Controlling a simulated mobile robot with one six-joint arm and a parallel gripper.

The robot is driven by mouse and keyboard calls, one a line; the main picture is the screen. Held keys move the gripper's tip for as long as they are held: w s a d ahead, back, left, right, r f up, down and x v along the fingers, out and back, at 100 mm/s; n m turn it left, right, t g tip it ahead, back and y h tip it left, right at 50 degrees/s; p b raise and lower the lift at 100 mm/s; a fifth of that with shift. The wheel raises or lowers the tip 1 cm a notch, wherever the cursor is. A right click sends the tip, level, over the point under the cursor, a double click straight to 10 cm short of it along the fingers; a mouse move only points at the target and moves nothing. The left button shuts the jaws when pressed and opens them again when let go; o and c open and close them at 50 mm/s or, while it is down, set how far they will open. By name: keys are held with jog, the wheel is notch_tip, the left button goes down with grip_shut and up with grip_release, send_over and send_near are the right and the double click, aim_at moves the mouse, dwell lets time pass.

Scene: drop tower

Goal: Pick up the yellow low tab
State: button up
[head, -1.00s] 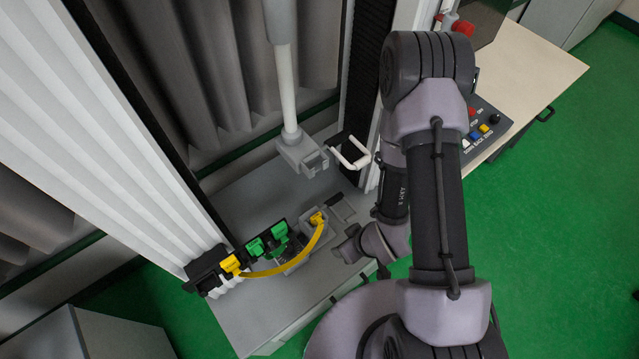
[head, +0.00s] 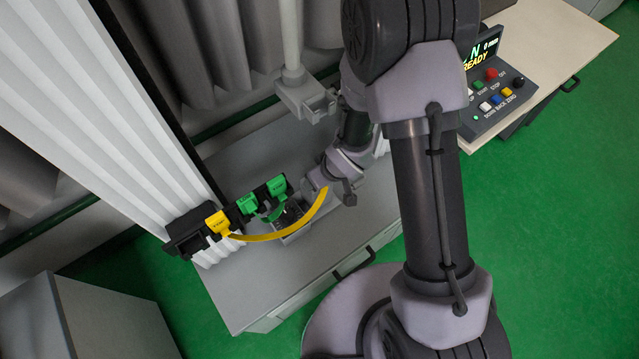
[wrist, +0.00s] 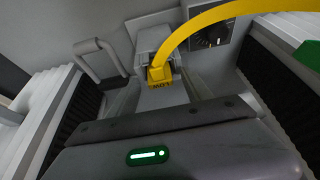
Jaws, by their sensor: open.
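The yellow low tab (wrist: 161,77) is in the wrist view, seated at a light grey block, its lettering upside down. A yellow band (wrist: 205,22) curves up and right from it; the band also shows in the head view (head: 285,233). In the head view the tab itself is hidden behind my arm's end. My gripper (wrist: 155,120) is open, its body across the bottom of the wrist view, a short way from the tab, with nothing seen in it. In the head view my wrist hangs over the right end of the band. Exact fingertip positions are unclear.
A black rack (head: 187,234) holds another yellow tab (head: 217,222) and two green tabs (head: 247,204). A grey carriage (head: 306,97) hangs on a pole. A button console (head: 494,104) stands right.

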jog(key=shift+r, duration=0.15)
jog(key=shift+c, duration=0.2)
grip_shut()
